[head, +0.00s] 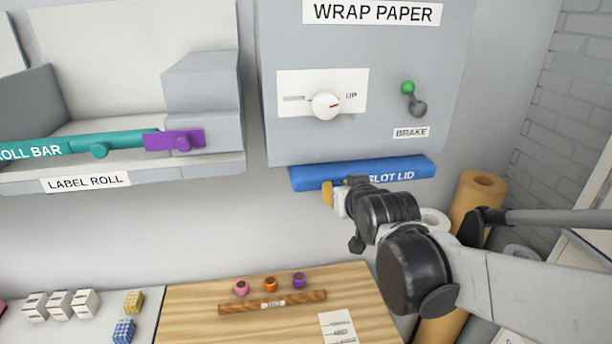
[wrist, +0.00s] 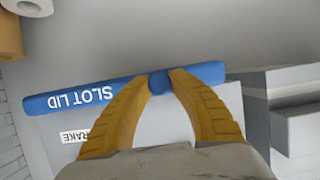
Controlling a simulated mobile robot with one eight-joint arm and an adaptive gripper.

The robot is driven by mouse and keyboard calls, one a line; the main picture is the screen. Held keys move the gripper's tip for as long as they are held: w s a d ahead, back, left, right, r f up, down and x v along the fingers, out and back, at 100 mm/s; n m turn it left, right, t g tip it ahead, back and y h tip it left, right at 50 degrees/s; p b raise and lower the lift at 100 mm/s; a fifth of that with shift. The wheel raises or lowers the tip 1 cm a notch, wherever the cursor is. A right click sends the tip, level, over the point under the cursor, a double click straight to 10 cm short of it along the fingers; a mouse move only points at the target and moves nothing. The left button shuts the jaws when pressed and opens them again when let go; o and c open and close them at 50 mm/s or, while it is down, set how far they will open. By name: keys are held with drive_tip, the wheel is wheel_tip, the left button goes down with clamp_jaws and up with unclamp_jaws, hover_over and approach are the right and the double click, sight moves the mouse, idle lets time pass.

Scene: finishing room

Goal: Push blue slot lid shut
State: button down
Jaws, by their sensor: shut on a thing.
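The blue slot lid (head: 408,168) is a long bar along the lower edge of the grey wrap paper panel (head: 375,60). In the wrist view the slot lid (wrist: 205,73) runs across the picture with its lettering upside down. My gripper (head: 329,192) is at the lid's lower front, left of its lettering. In the wrist view the yellow fingers of my gripper (wrist: 162,78) are closed around the lid's round blue knob (wrist: 160,83). My gripper and wrist hide part of the lid in the head view. How far the lid stands open is hard to tell.
Above the lid are a white dial (head: 326,105) and a green-tipped brake lever (head: 410,95). The teal roll bar (head: 110,143) and purple piece (head: 172,140) are at left. Brown paper rolls (head: 478,190) stand at right. A wooden board (head: 190,300) lies below.

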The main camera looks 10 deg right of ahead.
sight(336, 179)
drive_tip(key=w+b, duration=0.1)
drive_tip(key=w, duration=0.3)
drive_tip(key=shift+f, duration=0.15)
drive_tip(key=shift+w+r, duration=0.15)
drive_tip(key=shift+r, duration=0.15)
drive_tip(key=c, duration=1.2)
unclamp_jaws()
drive_tip(key=shift+f, duration=0.1)
drive_tip(key=shift+o, duration=0.2)
drive_tip(key=v, duration=1.2)
